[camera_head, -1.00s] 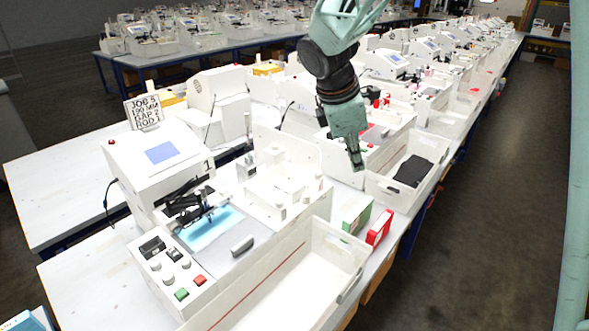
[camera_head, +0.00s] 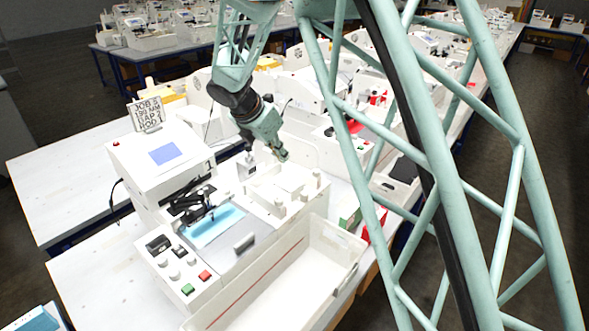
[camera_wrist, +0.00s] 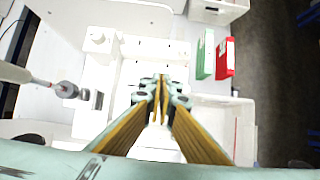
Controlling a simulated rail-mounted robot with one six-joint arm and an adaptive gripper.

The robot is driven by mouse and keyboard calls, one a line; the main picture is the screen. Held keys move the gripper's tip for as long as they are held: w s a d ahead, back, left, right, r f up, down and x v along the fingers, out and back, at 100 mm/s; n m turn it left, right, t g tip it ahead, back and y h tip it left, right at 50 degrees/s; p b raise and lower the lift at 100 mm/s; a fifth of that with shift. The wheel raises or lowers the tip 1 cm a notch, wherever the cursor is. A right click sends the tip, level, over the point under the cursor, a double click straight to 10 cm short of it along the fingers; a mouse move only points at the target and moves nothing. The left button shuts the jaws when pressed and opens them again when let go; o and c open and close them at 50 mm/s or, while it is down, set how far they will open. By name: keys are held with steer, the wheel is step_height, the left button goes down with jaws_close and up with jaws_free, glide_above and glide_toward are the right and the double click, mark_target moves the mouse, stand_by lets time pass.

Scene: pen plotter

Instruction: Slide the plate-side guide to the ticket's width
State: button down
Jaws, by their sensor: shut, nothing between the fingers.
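The ticket (camera_head: 146,114) is a white card with black print standing on top of the plotter (camera_head: 160,160); it reads roughly JOB 5, 190 MM, but the small print is not certain. The white guide deck (camera_head: 262,203) with several white posts and blocks lies right of the blue plate (camera_head: 215,225). I cannot tell which block is the plate-side guide. My gripper (camera_head: 283,157) hangs above the back of this deck, apart from it as far as I can see. In the wrist view my gripper (camera_wrist: 160,84) is shut and empty, pointing down over white deck parts, hiding some of them.
A white bin (camera_head: 330,245) stands along the front of the machine. Green (camera_wrist: 205,55) and red (camera_wrist: 226,58) boxes stand at upper right in the wrist view.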

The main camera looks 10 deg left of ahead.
steer(key=shift+a, duration=0.15)
steer(key=shift+w+f, duration=0.1)
steer(key=shift+f, duration=0.1)
glide_toward(301, 174)
steer(key=f, duration=0.3)
steer(key=w+f, duration=0.1)
steer(key=shift+d+f, duration=0.2)
steer(key=shift+d, duration=0.15)
steer(key=shift+w+d+f, duration=0.5)
steer(key=shift+w+f, duration=0.1)
steer(key=shift+w, duration=0.2)
steer(key=shift+w, duration=0.1)
